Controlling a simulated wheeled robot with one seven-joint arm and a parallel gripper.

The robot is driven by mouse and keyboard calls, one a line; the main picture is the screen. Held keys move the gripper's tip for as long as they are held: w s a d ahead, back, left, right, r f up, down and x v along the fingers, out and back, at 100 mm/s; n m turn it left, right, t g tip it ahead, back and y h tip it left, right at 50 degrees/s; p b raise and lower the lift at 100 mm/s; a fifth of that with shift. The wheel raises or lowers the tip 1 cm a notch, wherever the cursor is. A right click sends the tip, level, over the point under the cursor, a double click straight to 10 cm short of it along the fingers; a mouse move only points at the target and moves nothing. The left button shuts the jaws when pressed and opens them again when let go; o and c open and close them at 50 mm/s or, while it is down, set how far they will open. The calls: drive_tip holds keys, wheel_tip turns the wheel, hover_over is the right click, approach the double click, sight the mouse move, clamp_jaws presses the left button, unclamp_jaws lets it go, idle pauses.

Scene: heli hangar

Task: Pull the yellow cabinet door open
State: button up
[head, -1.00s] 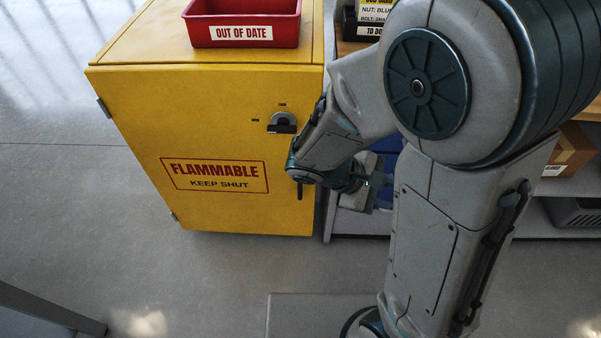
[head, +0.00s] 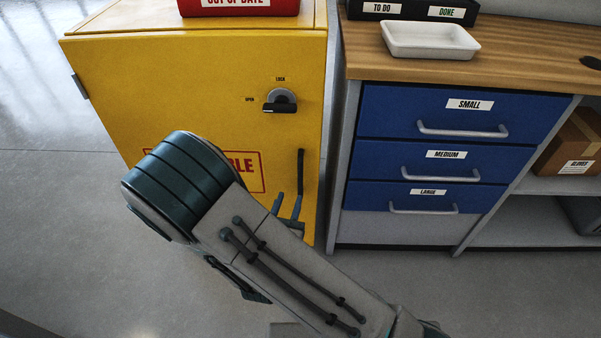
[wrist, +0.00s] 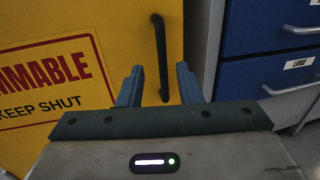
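The yellow cabinet (head: 200,70) stands at the left in the head view, its door (head: 130,110) shut. The door's black vertical bar handle (head: 301,172) is near its right edge; it also shows in the wrist view (wrist: 161,55). My gripper (head: 287,204) is open and empty, low by the handle. In the wrist view my gripper (wrist: 159,68) has a finger on each side of the handle's line; whether they reach around it I cannot tell.
A red "OUT OF DATE" bin (head: 238,8) sits on the cabinet. Right of it, across a narrow gap, is a workbench (head: 540,45) with blue drawers (head: 455,112) and a white tray (head: 430,40). Grey floor (head: 60,190) lies open at left.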

sight(299, 172)
drive_tip(key=b+x, duration=0.2)
drive_tip(key=x, duration=1)
drive_tip(key=shift+s, duration=0.1)
clamp_jaws()
